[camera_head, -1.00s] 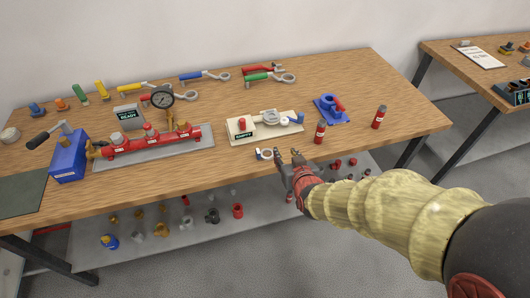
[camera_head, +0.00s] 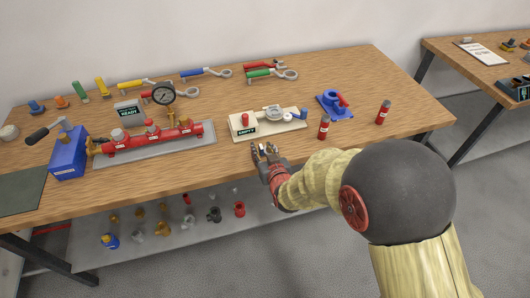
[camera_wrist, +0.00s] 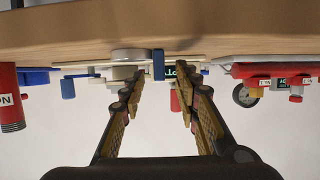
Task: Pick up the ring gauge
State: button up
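The ring gauge is a small grey ring (camera_wrist: 130,55) with a blue tab (camera_wrist: 158,65), lying near the front edge of the wooden bench. The wrist view shows it upside down, the tab between my fingertips in the picture and the ring just to the left. My gripper (camera_head: 264,150) is low at the bench's front edge, its fingers pointing in over the bench; it also shows in the wrist view (camera_wrist: 165,75). Its fingers are apart with no visible grip on anything. In the head view my gripper mostly hides the gauge.
Behind the gauge stands a cream tray (camera_head: 236,129) with an "EMPTY" sign. A red manifold (camera_head: 150,140) on a grey plate lies left. A lower shelf (camera_head: 185,232) holds several fittings.

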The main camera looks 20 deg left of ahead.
jog(key=shift+w, duration=0.15)
jog(key=shift+c, duration=1.2)
grip_shut()
